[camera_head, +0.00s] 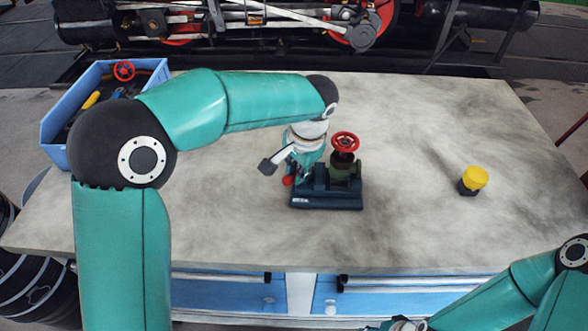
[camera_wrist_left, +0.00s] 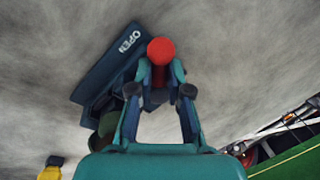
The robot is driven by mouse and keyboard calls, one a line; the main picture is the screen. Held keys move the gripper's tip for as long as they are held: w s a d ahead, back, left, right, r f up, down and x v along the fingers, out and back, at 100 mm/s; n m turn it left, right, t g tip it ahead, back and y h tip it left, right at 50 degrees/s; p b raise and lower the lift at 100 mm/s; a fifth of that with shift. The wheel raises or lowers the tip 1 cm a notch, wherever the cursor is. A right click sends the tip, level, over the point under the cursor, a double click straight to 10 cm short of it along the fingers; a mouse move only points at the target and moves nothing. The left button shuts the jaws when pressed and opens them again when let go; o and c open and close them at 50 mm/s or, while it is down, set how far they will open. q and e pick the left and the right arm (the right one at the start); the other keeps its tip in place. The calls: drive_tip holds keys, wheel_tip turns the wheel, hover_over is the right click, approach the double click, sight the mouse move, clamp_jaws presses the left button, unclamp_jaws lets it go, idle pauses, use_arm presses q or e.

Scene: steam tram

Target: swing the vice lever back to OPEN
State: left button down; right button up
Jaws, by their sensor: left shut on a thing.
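The vice (camera_head: 325,200) is a dark blue block on the table's middle, and a green valve (camera_head: 345,168) with a red handwheel (camera_head: 345,142) stands in it. Its lever has a red knob (camera_head: 288,181) at the vice's left end; the knob also shows in the left wrist view (camera_wrist_left: 160,50). My left gripper (camera_wrist_left: 160,78) is shut on the lever just below the knob. The word OPEN (camera_wrist_left: 129,41) is on the vice base beside the knob. The lever's lower part is hidden by my fingers. My right gripper is cut off at the bottom edge of the head view.
A yellow-topped dark block (camera_head: 473,180) stands on the table's right side. A blue crate (camera_head: 55,125) with a red handwheel and other parts stands at the back left. A steam engine with red wheels (camera_head: 375,20) is behind the table (camera_head: 430,120). The surface around the vice is clear.

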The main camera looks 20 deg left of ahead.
use_arm(q)
drive_tip(key=shift+n, duration=0.3)
drive_tip(key=c, duration=1.1)
unclamp_jaws()
drive_tip(key=shift+s, duration=0.1)
drive_tip(key=shift+r, duration=0.1)
drive_tip(key=v, duration=1.1)
drive_tip(key=shift+d+r, duration=0.15)
drive_tip(key=shift+r, duration=0.2)
